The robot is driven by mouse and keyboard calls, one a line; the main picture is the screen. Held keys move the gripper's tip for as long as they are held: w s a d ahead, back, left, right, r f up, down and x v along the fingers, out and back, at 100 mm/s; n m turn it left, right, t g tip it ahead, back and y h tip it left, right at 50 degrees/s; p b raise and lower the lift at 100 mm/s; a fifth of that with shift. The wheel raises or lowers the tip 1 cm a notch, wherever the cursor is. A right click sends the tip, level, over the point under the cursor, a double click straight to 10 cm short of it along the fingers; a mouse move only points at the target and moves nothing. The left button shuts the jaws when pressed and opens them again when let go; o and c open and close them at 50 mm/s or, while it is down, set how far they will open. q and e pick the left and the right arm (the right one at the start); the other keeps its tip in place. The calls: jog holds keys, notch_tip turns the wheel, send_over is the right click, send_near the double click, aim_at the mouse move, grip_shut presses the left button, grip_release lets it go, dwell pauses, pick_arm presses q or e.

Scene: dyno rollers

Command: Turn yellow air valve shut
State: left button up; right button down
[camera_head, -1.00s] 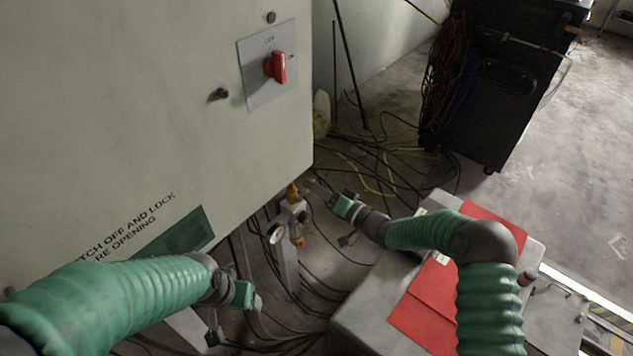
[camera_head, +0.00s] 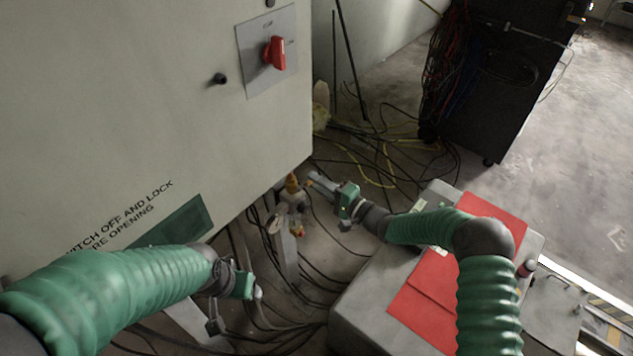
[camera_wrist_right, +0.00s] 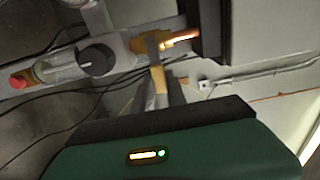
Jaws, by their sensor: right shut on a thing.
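The yellow air valve (camera_head: 292,184) sits on top of a small pipe fitting with a round gauge (camera_head: 274,225), below the lower right corner of the big cabinet. In the right wrist view its yellow handle (camera_wrist_right: 158,78) lies between my fingers, with an orange-lit part beside it. My right gripper (camera_head: 314,180) reaches in from the right and is shut on the yellow handle; the fingertips also show in the right wrist view (camera_wrist_right: 155,50). My left gripper (camera_head: 257,293) hangs low, left of the fitting and apart from it. Its fingers are too small to judge.
The pale cabinet (camera_head: 150,90) with a red switch (camera_head: 273,52) fills the upper left. A grey case with red panels (camera_head: 440,290) stands under my right arm. Loose cables (camera_head: 385,165) lie on the floor behind. A black cart (camera_head: 500,90) stands at the back right.

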jog(key=shift+d+f, duration=0.1)
jog(key=shift+d, duration=0.05)
jog(key=c, duration=1.8)
grip_release()
jog(key=o, duration=0.5)
jog(key=shift+w+f, duration=0.1)
jog(key=shift+w, duration=0.05)
jog(key=shift+c, duration=0.2)
jog(key=p+v, duration=0.1)
jog(key=v, duration=1.6)
